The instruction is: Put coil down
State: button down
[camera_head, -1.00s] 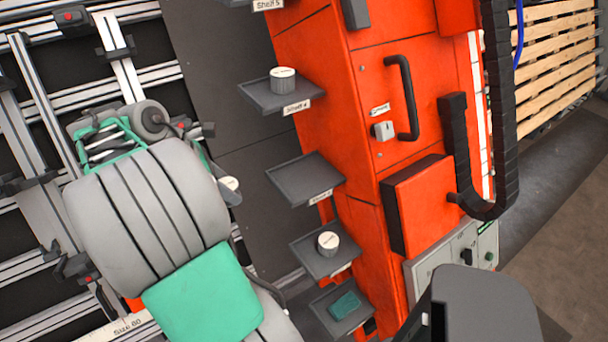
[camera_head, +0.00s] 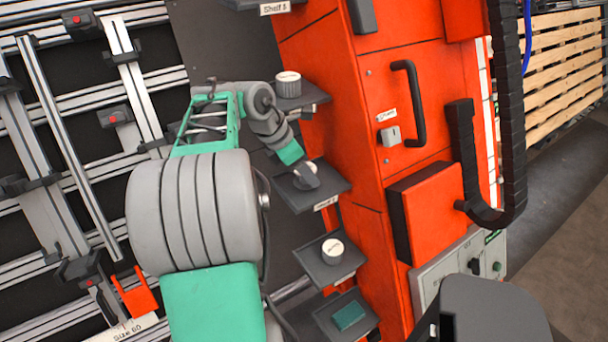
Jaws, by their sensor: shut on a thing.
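A coil (camera_head: 313,168) with a pale top shows in part at my gripper (camera_head: 305,179). My gripper is shut on it, and the grey finger hides most of its side. Both are over the middle dark shelf (camera_head: 335,187), whose label is partly readable. I cannot tell whether the coil touches the shelf. My arm reaches in from the left.
A similar grey coil with a white top (camera_head: 288,86) stands on the shelf above, and another (camera_head: 332,249) on the shelf below. A green block (camera_head: 348,315) lies on the lowest shelf. The orange cabinet (camera_head: 350,120) stands close behind the shelves.

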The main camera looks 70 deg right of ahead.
jog(key=shift+w+a+f, duration=0.1)
jog(key=shift+f, duration=0.5)
jog(key=shift+w+a, duration=0.1)
jog(key=c, duration=0.5)
grip_release()
jog(key=shift+r, duration=0.1)
jog(key=w+a+m+t+p, duration=0.1)
jog(key=w+a+m+t, duration=0.35)
jog(key=w+a, duration=1.95)
jog(key=a+f+m+t+y, duration=0.1)
jog(key=a, duration=0.6)
jog(key=s+a+f+m+t+y, duration=0.1)
jog(key=a, duration=0.7)
jog(key=a+f+m+t+y, duration=0.1)
jog(key=a, duration=0.6)
jog(key=shift+s+a+f+m+y, duration=0.25)
jog(key=shift+s+f+y, duration=0.05)
jog(key=shift+f, duration=0.05)
